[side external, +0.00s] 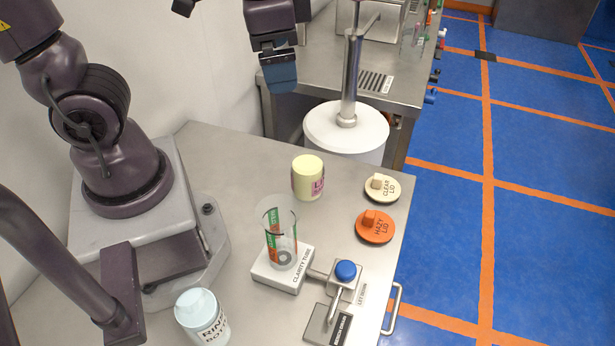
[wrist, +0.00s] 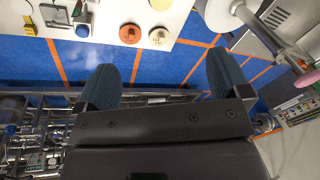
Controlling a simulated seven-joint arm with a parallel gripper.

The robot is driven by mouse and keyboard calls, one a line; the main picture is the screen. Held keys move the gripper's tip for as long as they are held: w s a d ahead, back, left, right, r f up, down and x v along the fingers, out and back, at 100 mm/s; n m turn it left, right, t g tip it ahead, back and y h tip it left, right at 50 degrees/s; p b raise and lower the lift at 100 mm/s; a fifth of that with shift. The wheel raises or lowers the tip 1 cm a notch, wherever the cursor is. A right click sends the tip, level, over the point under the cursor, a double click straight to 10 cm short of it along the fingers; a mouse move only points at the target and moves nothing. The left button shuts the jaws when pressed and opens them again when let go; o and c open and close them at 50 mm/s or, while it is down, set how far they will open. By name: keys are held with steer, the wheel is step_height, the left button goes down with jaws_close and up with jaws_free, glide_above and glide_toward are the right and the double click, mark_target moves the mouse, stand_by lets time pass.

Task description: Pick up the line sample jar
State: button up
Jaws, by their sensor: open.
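The line sample jar (side external: 308,178) has a pale yellow top and a pink label with partly hidden lettering. It stands upright on the steel table, behind and right of the clarity tube. My gripper (side external: 279,78) hangs well above the table, up and left of the jar in the side view, near the back counter. In the wrist view its two blue fingers (wrist: 163,80) are spread apart with nothing between them.
The clear clarity tube (side external: 281,232) stands on a white block by a blue knob (side external: 346,270). A cream lid (side external: 382,187) and an orange lid (side external: 375,227) lie right of the jar. A rinse bottle (side external: 202,317) stands front left. A white drum (side external: 345,130) stands behind the table.

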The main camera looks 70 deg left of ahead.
steer(key=w+d+f+m+g+y, duration=0.2)
steer(key=w+f+m+g+y, duration=0.15)
steer(key=f, duration=0.35)
steer(key=m+y, duration=0.3)
steer(key=m, duration=0.1)
glide_above(314, 187)
steer(key=d, duration=0.4)
step_height(314, 187, down, 7)
steer(key=f+m+y, duration=0.1)
steer(key=f+m, duration=0.1)
steer(key=f, duration=0.2)
steer(key=f+m+t+y, duration=0.1)
steer(key=f+m+y, duration=0.1)
steer(key=f, duration=0.2)
steer(key=f+m+y, duration=0.2)
steer(key=f+m, duration=0.1)
steer(key=f, duration=0.1)
steer(key=shift+s+d+f+t, duration=0.25)
steer(key=shift+s+d+f, duration=0.05)
steer(key=shift+f, duration=0.1)
steer(key=shift+a+f+y, duration=0.1)
steer(key=shift+f+y, duration=0.1)
steer(key=shift+y, duration=0.05)
steer(key=x, duration=0.7)
steer(key=shift+w+a, duration=0.2)
steer(key=shift+w, duration=0.15)
steer(key=c, duration=1.1)
steer(key=shift+c, duration=0.2)
step_height(314, 187, up, 10)
